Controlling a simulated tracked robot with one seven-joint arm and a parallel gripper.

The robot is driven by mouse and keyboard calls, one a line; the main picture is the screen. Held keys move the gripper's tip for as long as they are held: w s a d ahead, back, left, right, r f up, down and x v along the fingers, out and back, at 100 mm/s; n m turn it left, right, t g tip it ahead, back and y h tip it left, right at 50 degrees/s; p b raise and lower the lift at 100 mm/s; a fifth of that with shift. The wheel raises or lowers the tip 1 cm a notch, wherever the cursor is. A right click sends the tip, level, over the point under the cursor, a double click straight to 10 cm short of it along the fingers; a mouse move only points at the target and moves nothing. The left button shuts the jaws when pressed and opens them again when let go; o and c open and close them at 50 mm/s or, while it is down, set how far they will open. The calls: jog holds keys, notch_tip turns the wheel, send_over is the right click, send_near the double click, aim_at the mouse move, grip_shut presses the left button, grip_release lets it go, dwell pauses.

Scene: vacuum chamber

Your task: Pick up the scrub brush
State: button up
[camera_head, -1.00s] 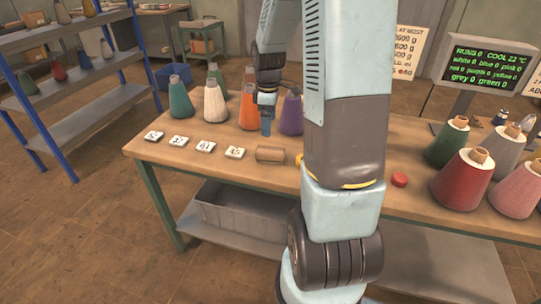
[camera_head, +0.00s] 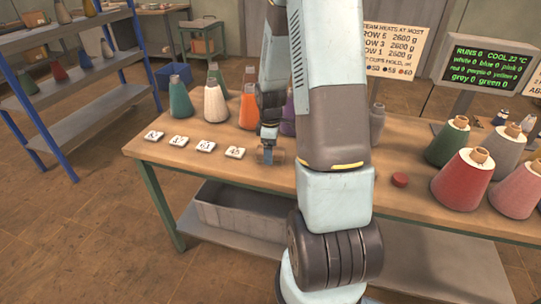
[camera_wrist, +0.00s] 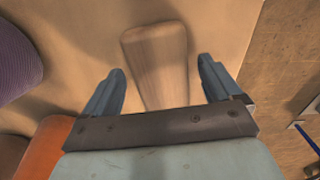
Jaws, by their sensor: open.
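The scrub brush shows as a plain wooden block lying near the front edge of the table. In the head view the brush (camera_head: 280,157) is partly covered by my gripper (camera_head: 268,154). In the wrist view the brush (camera_wrist: 157,50) lies between the two fingers of my gripper (camera_wrist: 162,68), with a gap on each side. The fingers are open and hold nothing. Any bristles are hidden from above.
The wooden table (camera_head: 335,185) carries several white numbered tags (camera_head: 205,146) left of the brush. Yarn cones, among them an orange one (camera_head: 249,106), stand behind it. A red disc (camera_head: 400,180) and more cones (camera_head: 463,180) are to the right.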

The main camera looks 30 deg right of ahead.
jog(key=shift+f, duration=0.55)
jog(key=c, duration=1.1)
